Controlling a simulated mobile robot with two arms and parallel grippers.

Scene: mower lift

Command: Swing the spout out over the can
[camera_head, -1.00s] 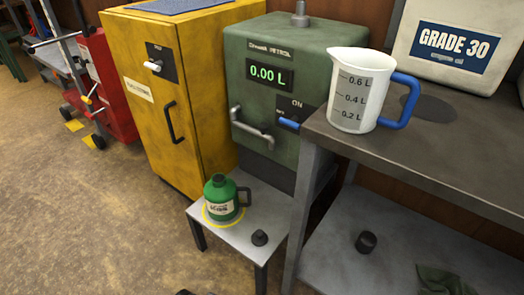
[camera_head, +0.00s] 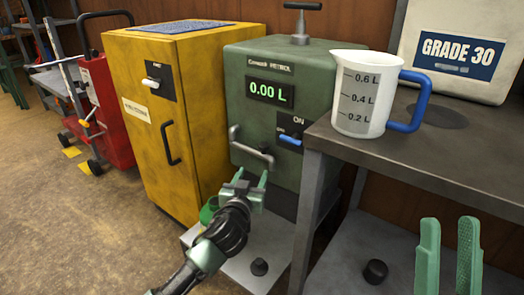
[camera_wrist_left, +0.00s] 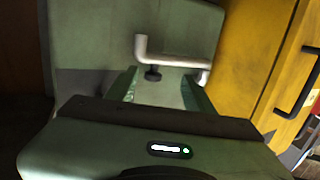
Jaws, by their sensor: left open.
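The grey spout (camera_head: 252,152) is a bent pipe on the front of the green petrol pump (camera_head: 262,60). It lies across the pump front and also shows in the left wrist view (camera_wrist_left: 172,61). My left gripper (camera_head: 254,180) is open just below and in front of the spout. In the left wrist view its fingers stand apart (camera_wrist_left: 160,88) on either side of the spout's lower area, not closed on it. The green can (camera_head: 208,211) on the low stand is mostly hidden behind my left arm. My right gripper (camera_head: 448,250) is open and empty at the lower right.
A measuring jug (camera_head: 362,95) with a blue handle stands on the workbench (camera_head: 450,150) to the right. A yellow cabinet (camera_head: 175,100) stands left of the pump. The pump display reads 0.00 L.

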